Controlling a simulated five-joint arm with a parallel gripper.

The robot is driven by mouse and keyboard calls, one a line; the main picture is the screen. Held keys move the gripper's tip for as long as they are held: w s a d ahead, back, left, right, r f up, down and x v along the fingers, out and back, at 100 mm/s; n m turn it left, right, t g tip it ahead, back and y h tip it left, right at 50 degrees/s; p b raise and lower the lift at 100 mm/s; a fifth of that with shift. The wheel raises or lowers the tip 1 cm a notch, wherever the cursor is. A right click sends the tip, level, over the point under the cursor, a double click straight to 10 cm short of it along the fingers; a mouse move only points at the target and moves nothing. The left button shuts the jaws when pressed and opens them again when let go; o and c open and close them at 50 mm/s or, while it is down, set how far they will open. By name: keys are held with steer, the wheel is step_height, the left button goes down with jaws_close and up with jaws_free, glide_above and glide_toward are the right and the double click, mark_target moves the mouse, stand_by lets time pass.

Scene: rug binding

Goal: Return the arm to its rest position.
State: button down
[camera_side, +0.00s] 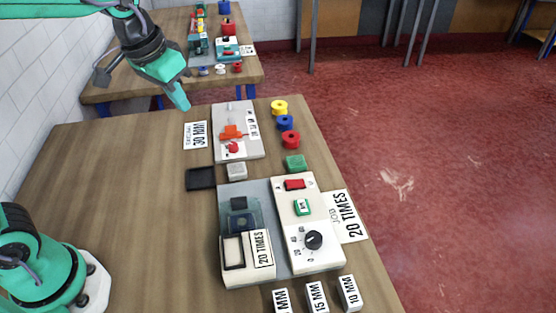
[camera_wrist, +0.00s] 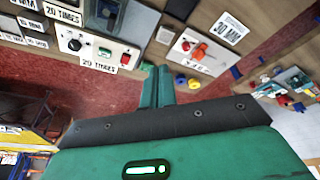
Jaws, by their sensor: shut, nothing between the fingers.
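My gripper (camera_side: 181,100) is held high above the back left part of the wooden table in the side view. Its green fingers point down and to the right, closed together with nothing between them. In the wrist view the gripper (camera_wrist: 158,85) fingers also show close together, with the machines on the table beyond them. My gripper touches nothing on the table.
On the table (camera_side: 140,190) stand a large machine with a dial (camera_side: 313,240) and a smaller machine with an orange part (camera_side: 232,131). Yellow (camera_side: 279,107), blue (camera_side: 285,122) and red (camera_side: 290,139) spools line the right edge. A black tray (camera_side: 200,178) lies left. The table's left half is clear.

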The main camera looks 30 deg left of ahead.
steer(key=s+a+f+n+t, duration=0.1)
steer(key=s+a, duration=0.4)
steer(key=s, duration=0.7)
steer(key=shift+a+f+t+y, duration=0.3)
steer(key=shift+f+t, duration=0.2)
steer(key=shift+f, duration=0.1)
steer(key=shift+s, duration=0.1)
